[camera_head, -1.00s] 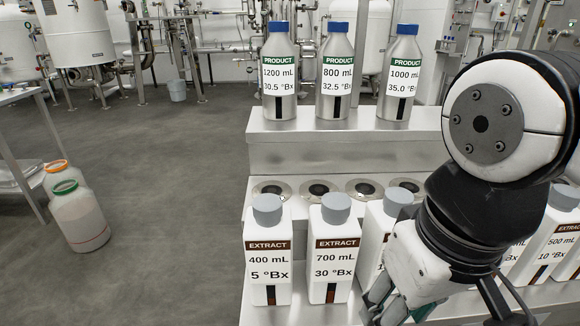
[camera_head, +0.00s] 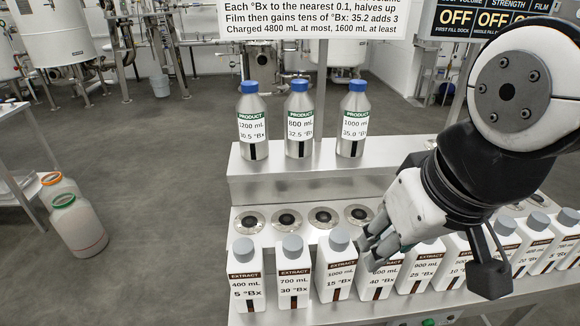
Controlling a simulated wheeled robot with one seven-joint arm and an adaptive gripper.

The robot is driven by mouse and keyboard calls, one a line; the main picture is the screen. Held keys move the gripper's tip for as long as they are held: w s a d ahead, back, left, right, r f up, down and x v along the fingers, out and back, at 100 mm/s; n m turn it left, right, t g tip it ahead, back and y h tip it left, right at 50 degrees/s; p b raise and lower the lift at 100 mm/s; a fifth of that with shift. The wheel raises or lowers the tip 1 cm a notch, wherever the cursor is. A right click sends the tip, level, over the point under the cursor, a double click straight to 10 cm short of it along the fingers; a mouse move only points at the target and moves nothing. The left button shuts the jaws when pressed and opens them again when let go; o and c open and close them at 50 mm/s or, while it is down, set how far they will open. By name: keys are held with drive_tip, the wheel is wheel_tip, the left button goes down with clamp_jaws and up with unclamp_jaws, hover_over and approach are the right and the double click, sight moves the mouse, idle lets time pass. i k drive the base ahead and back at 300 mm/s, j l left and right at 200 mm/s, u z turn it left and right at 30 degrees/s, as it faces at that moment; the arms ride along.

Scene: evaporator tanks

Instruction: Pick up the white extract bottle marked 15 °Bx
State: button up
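The white extract bottle marked 15 °Bx (camera_head: 335,272), labelled 1000 mL with a grey cap, stands upright on the lower front shelf. It is third from the left, between the 30 °Bx bottle (camera_head: 294,280) and the 40 °Bx bottle (camera_head: 379,272). My gripper (camera_head: 367,242) reaches in from the right, its fingers just right of the 15 °Bx bottle's cap and over the 40 °Bx bottle. I cannot tell whether it touches either bottle. The finger gap is not clear from this angle.
Several more extract bottles stand close by in the row, including the 5 °Bx bottle (camera_head: 246,284). Behind are round metal docks (camera_head: 286,219) and a higher step with three silver product bottles (camera_head: 299,122). Two white jars (camera_head: 78,226) stand on the floor at left.

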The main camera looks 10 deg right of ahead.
sight(337, 256)
drive_tip(key=j+z, duration=0.25)
drive_tip(key=z, duration=0.25)
drive_tip(key=j+z, duration=0.25)
drive_tip(key=z, duration=0.2)
drive_tip(key=j+z, duration=0.3)
drive_tip(key=z, duration=0.2)
drive_tip(key=k+j+z, duration=0.15)
drive_tip(key=j, duration=0.3)
drive_tip(key=k+j+z, duration=0.1)
drive_tip(key=j, duration=0.35)
drive_tip(key=k+j+z, duration=0.15)
drive_tip(key=k+j, duration=0.15)
drive_tip(key=k+j+z, duration=0.1)
drive_tip(key=k+j, duration=0.15)
drive_tip(key=j, duration=0.25)
drive_tip(key=k+j+z, duration=0.15)
drive_tip(key=j, duration=0.2)
drive_tip(key=k+j, duration=0.35)
drive_tip(key=j, duration=0.1)
